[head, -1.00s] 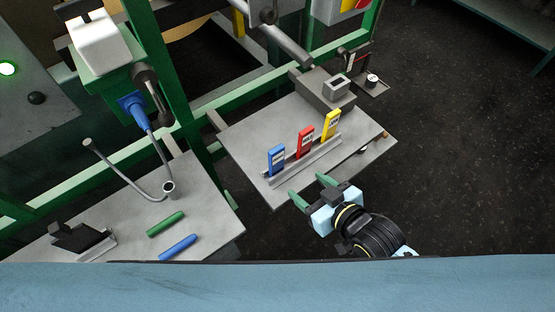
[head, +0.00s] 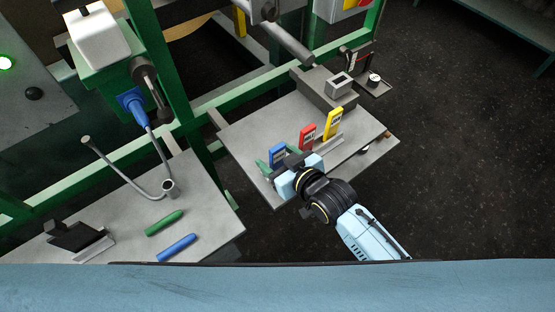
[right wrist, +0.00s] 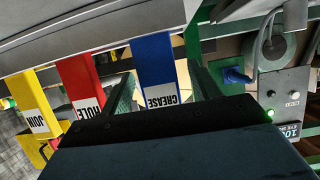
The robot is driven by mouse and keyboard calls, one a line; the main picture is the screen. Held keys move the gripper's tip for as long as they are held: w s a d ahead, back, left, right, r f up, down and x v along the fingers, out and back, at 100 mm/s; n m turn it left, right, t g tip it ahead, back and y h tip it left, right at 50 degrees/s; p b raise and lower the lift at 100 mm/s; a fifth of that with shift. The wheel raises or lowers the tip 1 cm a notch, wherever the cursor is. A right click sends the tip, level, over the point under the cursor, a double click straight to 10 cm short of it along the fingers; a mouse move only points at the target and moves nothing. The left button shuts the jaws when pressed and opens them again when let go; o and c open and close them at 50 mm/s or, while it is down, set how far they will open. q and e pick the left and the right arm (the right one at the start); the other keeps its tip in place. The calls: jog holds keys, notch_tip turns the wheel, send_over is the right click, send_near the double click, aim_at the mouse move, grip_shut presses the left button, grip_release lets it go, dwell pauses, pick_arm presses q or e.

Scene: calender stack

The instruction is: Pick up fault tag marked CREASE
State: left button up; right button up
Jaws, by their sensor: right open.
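The blue fault tag marked CREASE (head: 278,153) stands upright at the left end of a grey rack on the side table. In the right wrist view the picture is upside down, and the blue tag (right wrist: 157,70) shows between my two green fingers, with a gap visible on its right. My right gripper (head: 275,163) is open around the tag's place, low over the table's front edge. The red tag (head: 307,138), its word partly hidden, and the yellow tag marked JOIN (head: 333,124) stand to the right. My left gripper is out of view.
The grey rack (right wrist: 95,25) holds the tags close together, and the red tag is just beside one finger. A grey box with a small display (head: 339,86) stands behind. A lower-left table holds a green roll (head: 164,223) and a blue roll (head: 176,248).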

jog(key=shift+x, duration=0.95)
jog(key=c, duration=1.1)
jog(key=shift+o, duration=0.2)
